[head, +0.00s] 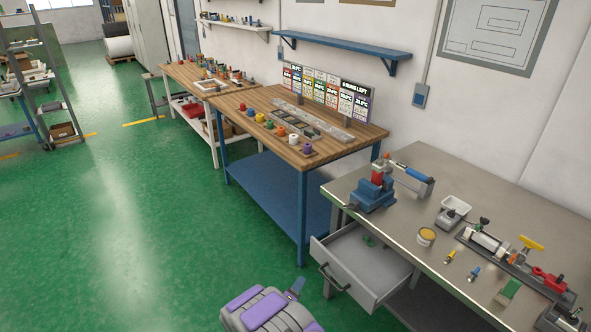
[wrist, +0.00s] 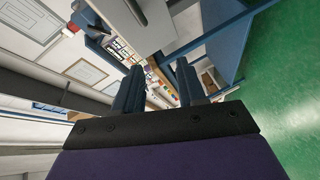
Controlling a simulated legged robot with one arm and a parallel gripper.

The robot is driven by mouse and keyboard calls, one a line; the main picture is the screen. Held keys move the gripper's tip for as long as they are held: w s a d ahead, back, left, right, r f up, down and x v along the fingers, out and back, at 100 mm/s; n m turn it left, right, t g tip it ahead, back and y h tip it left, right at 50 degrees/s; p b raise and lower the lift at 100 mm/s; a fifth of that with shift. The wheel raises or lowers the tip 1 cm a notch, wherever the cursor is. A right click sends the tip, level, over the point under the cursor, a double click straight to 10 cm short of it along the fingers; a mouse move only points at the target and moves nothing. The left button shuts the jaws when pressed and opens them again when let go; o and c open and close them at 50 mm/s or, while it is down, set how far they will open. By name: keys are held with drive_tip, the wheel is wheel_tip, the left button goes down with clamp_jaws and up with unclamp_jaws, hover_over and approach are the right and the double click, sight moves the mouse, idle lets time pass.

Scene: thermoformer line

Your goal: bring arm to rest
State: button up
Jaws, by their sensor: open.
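My gripper (wrist: 158,76) shows in the wrist view as two blue fingers standing apart, with nothing between them. In the head view my purple and grey arm is at the bottom edge, and the blue gripper tip (head: 294,288) sticks out just beyond it, over the green floor. It is left of the open drawer (head: 375,294) of the steel bench and appears apart from it. The rest of the arm is cut off by the frame.
A wooden-topped bench (head: 345,150) stands beyond. The green floor at left is free.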

drive_tip(key=w+a+r+m+g+y, duration=0.1)
drive_tip(key=w+r+m+y, duration=0.1)
drive_tip(key=r, duration=0.4)
drive_tip(key=w+a+r+m+g+y, duration=0.1)
drive_tip(key=w+r+g+y, duration=0.15)
drive_tip(key=r, duration=0.35)
drive_tip(key=s+d+r+m+g+y, duration=0.2)
drive_tip(key=s+r+g+y, duration=0.2)
drive_tip(key=s+r, duration=0.7)
drive_tip(key=s+d+r+m+g, duration=0.1)
drive_tip(key=s+d+r, duration=0.3)
drive_tip(key=s, duration=0.9)
drive_tip(key=s+d+r+m+g+h, duration=0.1)
drive_tip(key=s+d+r+g, duration=0.3)
drive_tip(key=s, duration=1)
drive_tip(key=s+d+r+m+g, duration=0.2)
drive_tip(key=s+d+r, duration=0.3)
drive_tip(key=s, duration=0.9)
drive_tip(key=shift+d+r+g, duration=0.35)
drive_tip(key=shift+r+g, duration=0.4)
drive_tip(key=shift+d, duration=0.1)
